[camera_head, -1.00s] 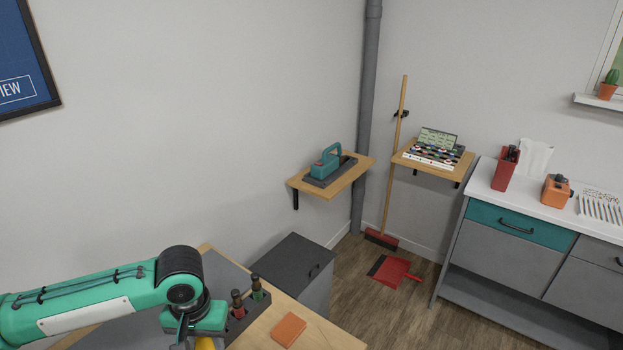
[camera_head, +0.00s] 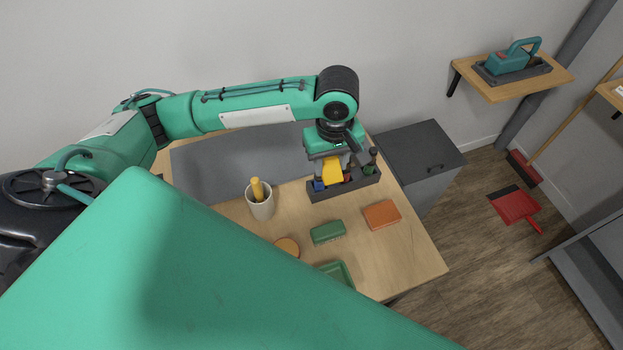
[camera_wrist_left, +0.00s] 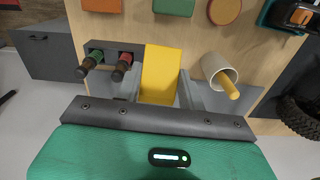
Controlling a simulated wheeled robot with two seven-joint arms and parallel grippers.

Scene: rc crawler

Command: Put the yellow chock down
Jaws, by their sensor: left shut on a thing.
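The yellow chock (camera_head: 332,171) is between the fingers of my left gripper (camera_head: 332,176), which is shut on it and points down over the table. In the left wrist view the chock (camera_wrist_left: 161,72) shows as a yellow wedge between the two grey fingers. In the head view it is in front of or over a dark tool rack (camera_head: 345,187); I cannot tell whether it touches the rack or table. A large green part of my own body covers the lower left of the head view. My right gripper is not in view.
A cup with a yellow handle (camera_head: 261,205) stands left of the rack. A green block (camera_head: 328,232), an orange block (camera_head: 381,214), a round orange piece (camera_head: 287,246) and a green tray (camera_head: 338,271) lie nearer. The table (camera_head: 420,263) is bare at its right front.

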